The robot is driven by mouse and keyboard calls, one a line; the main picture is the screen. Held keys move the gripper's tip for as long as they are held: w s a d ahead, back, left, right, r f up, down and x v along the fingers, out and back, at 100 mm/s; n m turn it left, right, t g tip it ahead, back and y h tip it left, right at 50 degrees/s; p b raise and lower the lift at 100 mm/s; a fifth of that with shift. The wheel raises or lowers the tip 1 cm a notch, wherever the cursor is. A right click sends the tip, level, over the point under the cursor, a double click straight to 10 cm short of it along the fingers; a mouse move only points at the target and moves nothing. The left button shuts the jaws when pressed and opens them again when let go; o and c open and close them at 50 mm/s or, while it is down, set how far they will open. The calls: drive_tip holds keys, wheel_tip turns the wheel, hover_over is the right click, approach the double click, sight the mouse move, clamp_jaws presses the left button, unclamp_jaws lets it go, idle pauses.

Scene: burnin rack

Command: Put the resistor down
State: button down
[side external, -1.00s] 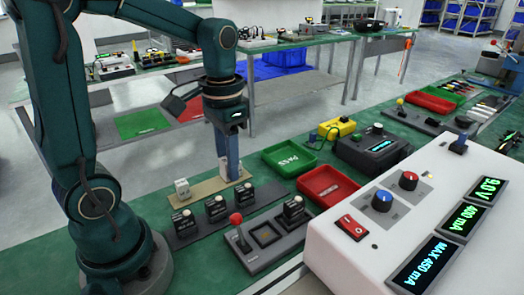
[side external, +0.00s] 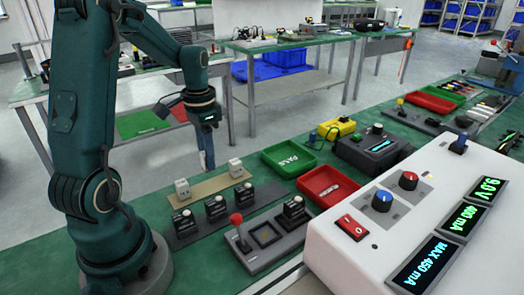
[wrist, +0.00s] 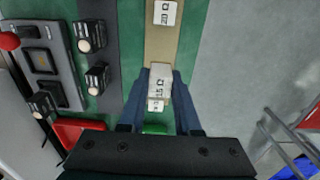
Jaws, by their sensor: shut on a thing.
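Two other white resistors rest on the strip, one at the left (side external: 182,188) and one at the right (side external: 235,168). The wrist view shows one on the strip at the top (wrist: 165,12) and another, partly hidden, just below the held one (wrist: 156,105).
A dark rack (side external: 190,232) with several black modules stands in front of the strip. A panel with a red-knobbed lever (side external: 237,220) adjoins it. Green (side external: 290,158) and red (side external: 327,186) trays lie to the right. Open floor lies behind the bench edge.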

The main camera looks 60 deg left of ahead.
drive_tip(key=shift+f, duration=2.5)
drive_tip(key=shift+f, duration=0.1)
drive_tip(key=c, duration=0.6)
unclamp_jaws()
wheel_tip(320, 180, up, 11)
drive_tip(key=shift+w+r, duration=0.1)
drive_tip(key=shift+d+r, duration=0.2)
drive_tip(key=shift+r, duration=0.35)
drive_tip(key=s+d+r+t, duration=0.1)
drive_tip(key=s+d+t, duration=0.1)
drive_tip(key=d, duration=0.6)
drive_tip(key=s+d+r+t, duration=0.1)
drive_tip(key=s+d+t, duration=0.2)
drive_tip(key=d, duration=0.6)
drive_tip(key=shift+s+d+t, duration=0.15)
drive_tip(key=shift+s+t, duration=0.15)
drive_tip(key=shift+s, duration=0.6)
